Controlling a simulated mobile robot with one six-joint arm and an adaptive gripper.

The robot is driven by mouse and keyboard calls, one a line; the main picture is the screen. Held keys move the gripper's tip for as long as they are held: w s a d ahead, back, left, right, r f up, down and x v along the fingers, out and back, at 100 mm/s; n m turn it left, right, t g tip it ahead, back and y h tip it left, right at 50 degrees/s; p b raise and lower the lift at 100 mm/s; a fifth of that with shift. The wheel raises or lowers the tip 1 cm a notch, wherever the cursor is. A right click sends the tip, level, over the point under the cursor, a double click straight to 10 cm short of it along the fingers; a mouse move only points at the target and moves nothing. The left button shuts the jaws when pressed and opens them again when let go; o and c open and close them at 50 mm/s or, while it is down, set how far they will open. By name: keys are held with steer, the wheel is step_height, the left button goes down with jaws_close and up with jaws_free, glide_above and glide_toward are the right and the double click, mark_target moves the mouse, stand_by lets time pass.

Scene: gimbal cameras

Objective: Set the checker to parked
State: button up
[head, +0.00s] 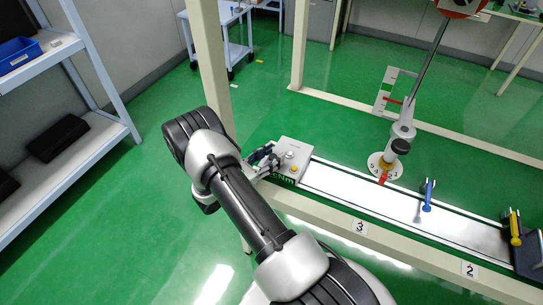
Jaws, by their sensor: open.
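A grey box marked "cNm" (292,152), which looks like the checker, sits at the left end of the long bench rail. It has a small knob on top and a yellowish round part on its face. My gripper (266,162) is at the left side of this box, its dark fingers open close to it. The arm partly hides the gripper, and I cannot tell whether the fingers touch the box. The setting of the checker cannot be read from this view.
A grey tool (403,130) with a red tip hangs over a round pale disc (385,166). A blue-handled tool (427,195) and a yellow-handled tool (515,228) stand along the white rail (350,188). A shelf (60,160) is at left; green floor lies between.

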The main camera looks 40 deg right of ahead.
steer(key=a, duration=1.2)
steer(key=shift+r, duration=0.1)
